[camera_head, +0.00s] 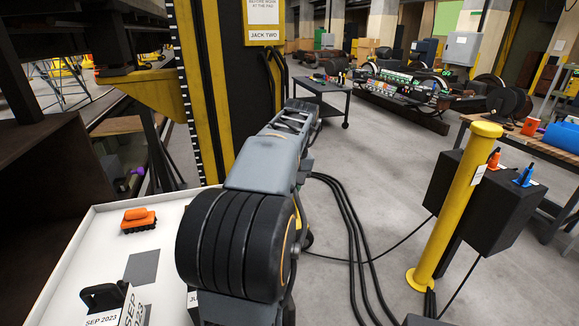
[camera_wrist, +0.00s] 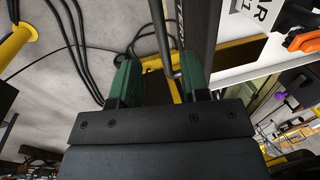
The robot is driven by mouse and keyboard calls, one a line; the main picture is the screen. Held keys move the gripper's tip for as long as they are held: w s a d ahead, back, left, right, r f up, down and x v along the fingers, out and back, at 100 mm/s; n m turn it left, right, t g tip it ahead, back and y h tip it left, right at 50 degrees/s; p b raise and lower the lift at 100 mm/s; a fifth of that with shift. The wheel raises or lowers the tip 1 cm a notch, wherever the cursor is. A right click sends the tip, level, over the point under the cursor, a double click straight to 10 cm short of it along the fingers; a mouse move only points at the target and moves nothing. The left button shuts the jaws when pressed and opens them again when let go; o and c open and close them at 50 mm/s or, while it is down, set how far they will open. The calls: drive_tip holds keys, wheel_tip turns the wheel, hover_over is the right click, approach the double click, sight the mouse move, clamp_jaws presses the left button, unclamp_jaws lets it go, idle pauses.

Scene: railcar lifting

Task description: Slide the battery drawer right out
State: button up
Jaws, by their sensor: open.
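In the wrist view my gripper (camera_wrist: 158,75) is open, its two green-padded fingers apart. A thin dark metal bar handle (camera_wrist: 162,40) runs down from the top and ends in a bend between the fingers, closer to the right one. No grip on it shows. Behind it is a dark narrow face (camera_wrist: 187,22) with part of a white word, "TER", which looks like the battery drawer's front. How far the drawer is in or out cannot be told. In the head view my own arm hides the gripper and the drawer.
A yellow post (camera_head: 455,205) and black box (camera_head: 490,200) stand right. Black cables (camera_head: 350,225) cross the floor. The yellow jack column (camera_head: 228,80) stands behind my arm.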

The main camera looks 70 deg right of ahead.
wheel_tip(320, 180, up, 7)
drive_tip(key=s, duration=0.1)
drive_tip(key=shift+d+f, duration=0.15)
drive_tip(key=shift+d, duration=0.3)
idle(0.5)
